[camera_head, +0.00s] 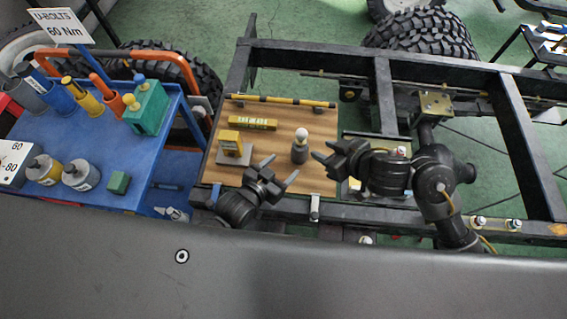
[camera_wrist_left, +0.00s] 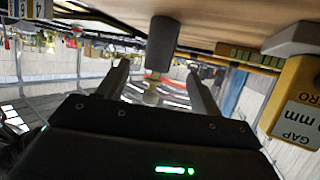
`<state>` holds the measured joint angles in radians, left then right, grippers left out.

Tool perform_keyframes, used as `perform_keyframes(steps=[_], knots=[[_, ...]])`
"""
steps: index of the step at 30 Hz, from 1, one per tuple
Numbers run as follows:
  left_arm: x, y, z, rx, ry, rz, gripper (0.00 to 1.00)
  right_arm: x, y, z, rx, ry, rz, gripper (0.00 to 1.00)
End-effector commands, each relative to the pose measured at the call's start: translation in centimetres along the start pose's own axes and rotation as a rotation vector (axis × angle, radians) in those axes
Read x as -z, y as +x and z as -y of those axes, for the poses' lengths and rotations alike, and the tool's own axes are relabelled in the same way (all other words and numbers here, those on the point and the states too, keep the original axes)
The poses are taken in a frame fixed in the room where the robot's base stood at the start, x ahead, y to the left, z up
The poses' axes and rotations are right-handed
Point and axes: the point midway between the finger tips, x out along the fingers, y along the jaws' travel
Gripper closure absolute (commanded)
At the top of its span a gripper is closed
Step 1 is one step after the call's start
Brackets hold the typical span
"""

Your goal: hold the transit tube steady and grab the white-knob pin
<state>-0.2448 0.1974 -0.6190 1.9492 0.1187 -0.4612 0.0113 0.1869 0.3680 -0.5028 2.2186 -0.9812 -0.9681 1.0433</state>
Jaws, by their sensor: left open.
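The white-knob pin (camera_head: 301,133) stands upright in the dark grey transit tube (camera_head: 299,154) on the wooden board. My left gripper (camera_head: 284,169) is open just in front and to the left of the tube, its fingers pointing at it. In the left wrist view, which is upside down, the tube (camera_wrist_left: 162,45) and the pale knob (camera_wrist_left: 151,97) show beyond and between the two spread fingers (camera_wrist_left: 160,85), with no contact visible. My right gripper (camera_head: 319,162) is just right of the tube, pointing left; its fingers look apart and empty.
The wooden board (camera_head: 325,180) also bears a yellow gauge on a grey base (camera_head: 232,148), a yellow-green block (camera_head: 252,123) and a black-and-yellow striped bar (camera_head: 282,101). A blue cart (camera_head: 75,140) with tools stands left. The dark chassis frame (camera_head: 440,67) surrounds the board's back and right.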

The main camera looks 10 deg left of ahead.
Motion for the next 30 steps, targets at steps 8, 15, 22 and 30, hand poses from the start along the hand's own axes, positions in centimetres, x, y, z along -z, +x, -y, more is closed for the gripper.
perform_keyframes(steps=[8, 15, 22, 30], knots=[[0.1, 3.6, 0.1, 0.001, 0.004, -0.002, 0.35, 0.0, 0.0, 0.0, 0.000, 0.000, 0.000, 0.64], [0.1, 7.8, 0.1, 0.000, 0.004, -0.002, 0.35, 0.0, 0.0, 0.0, 0.000, 0.000, 0.000, 0.64], [0.1, 10.2, 0.1, 0.000, 0.004, -0.002, 0.35, 0.0, 0.0, 0.0, 0.000, 0.000, 0.000, 0.64], [0.1, 10.7, 0.1, 0.000, 0.004, -0.002, 0.35, 0.0, 0.0, 0.0, 0.000, 0.000, 0.000, 0.64]])
